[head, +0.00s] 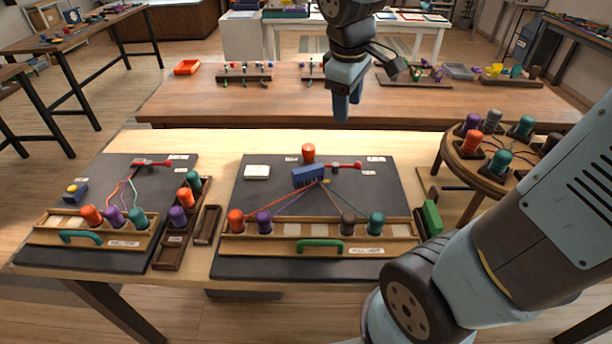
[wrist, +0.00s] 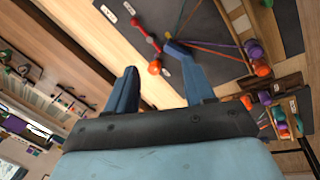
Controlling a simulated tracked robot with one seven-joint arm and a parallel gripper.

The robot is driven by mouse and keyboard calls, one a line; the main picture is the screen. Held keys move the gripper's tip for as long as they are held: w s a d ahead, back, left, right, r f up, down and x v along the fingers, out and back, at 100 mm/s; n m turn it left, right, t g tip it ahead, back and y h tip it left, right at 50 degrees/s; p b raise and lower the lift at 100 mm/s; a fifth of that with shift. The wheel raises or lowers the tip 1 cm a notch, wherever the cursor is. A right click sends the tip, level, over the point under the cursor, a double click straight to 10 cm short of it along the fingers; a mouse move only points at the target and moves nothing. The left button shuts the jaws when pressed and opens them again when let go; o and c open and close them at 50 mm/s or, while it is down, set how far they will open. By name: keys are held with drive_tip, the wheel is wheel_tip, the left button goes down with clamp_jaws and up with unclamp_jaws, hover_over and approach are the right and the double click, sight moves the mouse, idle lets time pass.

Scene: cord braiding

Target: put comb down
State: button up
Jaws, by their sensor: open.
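My gripper (head: 346,104) is open and empty. It hangs above and beyond the comb, apart from it. In the wrist view its two blue fingers (wrist: 159,80) stand wide apart, with the orange bobbin (wrist: 155,67) showing between them.
A red-handled tool (head: 345,165) lies right of the comb. A wooden rack (head: 290,244) with several bobbins and a green handle spans the mat's front. A white block (head: 257,172) sits at left. A round bobbin stand (head: 470,170) is at right.

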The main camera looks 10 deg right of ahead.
drive_tip(key=w+a+f+n+g+h, duration=0.1)
drive_tip(key=w+a+f+n, duration=0.3)
drive_tip(key=a+f, duration=0.1)
drive_tip(key=n+h, duration=0.2)
drive_tip(key=n, duration=0.4)
approach(306, 168)
drive_tip(key=shift+g, duration=0.3)
drive_tip(key=x, duration=1.1)
drive_tip(key=shift+w+d+f, duration=0.1)
drive_tip(key=shift+w+f, duration=0.05)
drive_tip(key=shift+f, duration=0.15)
drive_tip(key=shift+c, duration=0.5)
clamp_jaws()
